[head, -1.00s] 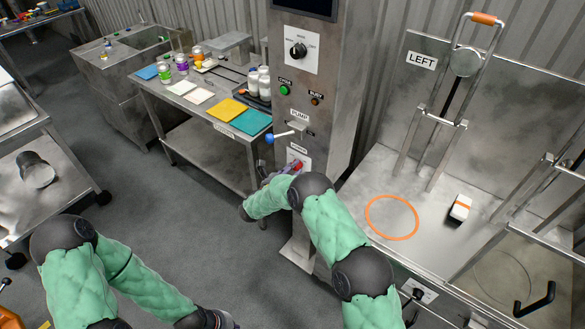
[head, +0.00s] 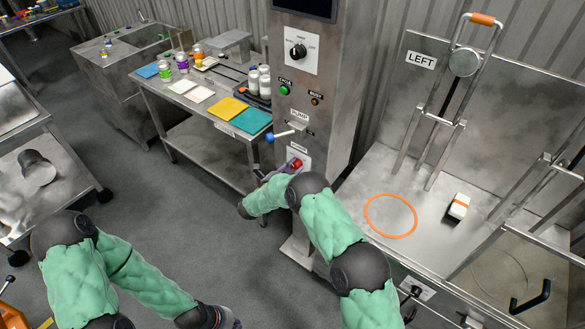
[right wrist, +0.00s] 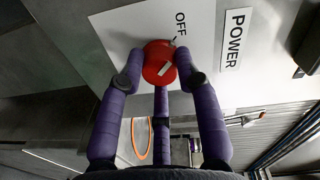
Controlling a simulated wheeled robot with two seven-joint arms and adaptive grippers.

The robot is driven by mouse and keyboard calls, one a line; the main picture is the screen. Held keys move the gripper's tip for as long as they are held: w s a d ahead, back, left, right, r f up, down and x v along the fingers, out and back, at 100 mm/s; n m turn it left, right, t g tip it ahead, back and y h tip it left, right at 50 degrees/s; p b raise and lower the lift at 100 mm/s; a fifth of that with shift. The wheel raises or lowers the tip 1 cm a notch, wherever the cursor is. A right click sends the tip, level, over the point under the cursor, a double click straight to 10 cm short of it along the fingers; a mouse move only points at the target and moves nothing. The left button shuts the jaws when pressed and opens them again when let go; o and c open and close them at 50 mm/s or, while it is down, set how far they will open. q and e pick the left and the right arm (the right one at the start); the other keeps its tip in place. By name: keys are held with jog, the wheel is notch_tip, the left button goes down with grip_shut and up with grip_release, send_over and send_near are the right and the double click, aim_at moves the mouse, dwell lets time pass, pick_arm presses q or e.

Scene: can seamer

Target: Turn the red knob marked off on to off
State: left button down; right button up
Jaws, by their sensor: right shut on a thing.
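The red knob (head: 297,163) is on a white plate low on the grey column. In the right wrist view the red knob (right wrist: 156,58) has a white pointer line on its face, tilted up to the right. The word OFF (right wrist: 181,23) is printed beside it; an ON mark is not visible. My right gripper (right wrist: 157,72) has its purple fingers shut around the knob, at both sides and below. In the head view my right gripper (head: 282,170) is partly hidden behind its arm. My left gripper (head: 228,320) is at the bottom edge, mostly cut off.
A POWER label (right wrist: 235,38) is beside the knob plate. Above the knob, a blue-tipped lever (head: 280,135), a green button (head: 285,90) and a black selector (head: 298,51) stick out of the column. A steel bench (head: 360,185) is to the right.

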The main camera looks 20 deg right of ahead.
jog(key=shift+w+a+r, duration=0.15)
jog(key=shift+r, duration=0.05)
jog(key=o, duration=1.1)
jog(key=shift+w+f, duration=0.1)
jog(key=shift+f, duration=0.05)
jog(key=shift+o, duration=0.2)
jog(key=v, duration=1.2)
